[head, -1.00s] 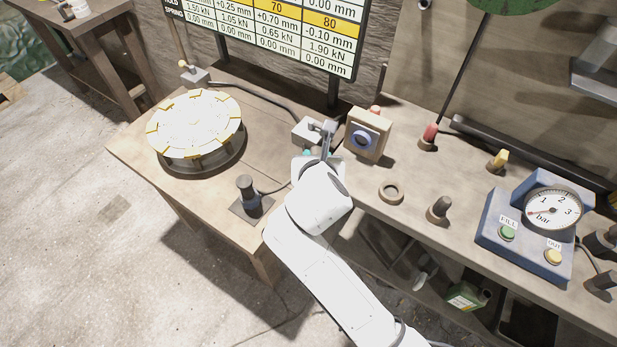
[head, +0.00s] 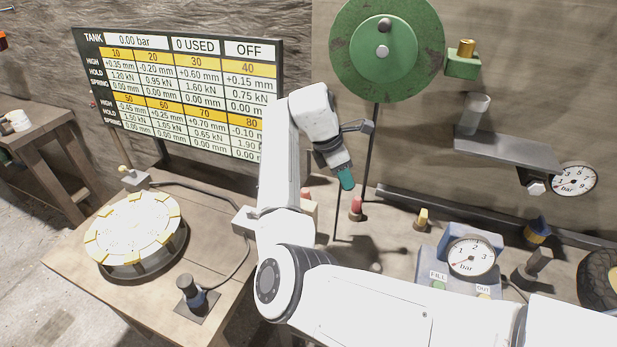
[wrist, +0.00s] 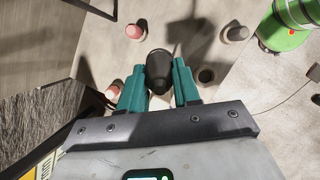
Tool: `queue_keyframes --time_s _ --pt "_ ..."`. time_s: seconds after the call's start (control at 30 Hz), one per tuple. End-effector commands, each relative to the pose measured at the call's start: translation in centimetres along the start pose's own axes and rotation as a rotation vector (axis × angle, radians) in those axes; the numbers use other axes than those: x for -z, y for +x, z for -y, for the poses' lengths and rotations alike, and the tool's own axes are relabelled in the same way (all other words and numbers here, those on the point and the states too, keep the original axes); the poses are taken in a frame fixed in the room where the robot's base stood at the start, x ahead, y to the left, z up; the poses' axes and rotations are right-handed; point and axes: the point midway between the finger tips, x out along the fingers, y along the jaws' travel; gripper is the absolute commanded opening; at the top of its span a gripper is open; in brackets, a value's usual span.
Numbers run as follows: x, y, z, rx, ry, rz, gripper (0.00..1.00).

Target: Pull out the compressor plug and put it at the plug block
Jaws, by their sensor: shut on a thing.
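My gripper (head: 346,178) is raised above the bench in the head view, its teal fingertips pointing down. In the wrist view, my gripper's teal fingers (wrist: 160,88) are shut on a dark, round-ended plug-like piece (wrist: 160,66). The head view does not show this piece clearly, and I cannot tell for certain that it is the compressor plug. A grey block (head: 243,221) with a cable stands on the bench, partly behind my arm. I cannot tell whether it is the plug block. A black upright stub (head: 189,287) stands on a dark plate near the bench's front edge.
A round, yellow-tabbed disc (head: 138,233) sits at the left. A blue gauge box (head: 465,262) stands right, with a red-topped peg (head: 356,208) and yellow peg (head: 422,218) nearby. A display board (head: 180,85) and a grey shelf (head: 505,150) rise behind the bench.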

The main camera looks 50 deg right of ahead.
Motion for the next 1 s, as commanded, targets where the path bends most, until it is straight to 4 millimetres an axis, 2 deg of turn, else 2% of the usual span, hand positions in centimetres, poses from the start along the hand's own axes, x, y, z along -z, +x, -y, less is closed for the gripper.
queue_keyframes --time_s 0.03,0.13,0.33,0.8,1.0 --pt "-0.7 0.0 0.3 0.042 0.099 -0.025 0.00" --pt "-1.3 0.6 1.1 0.117 0.311 -0.069 0.00" --pt "-0.8 0.9 2.8 0.236 0.724 -0.142 0.00" --pt "4.4 0.7 6.9 0.388 1.648 -0.234 0.00" --pt "6.1 1.0 8.8 0.410 1.963 -0.233 0.00"
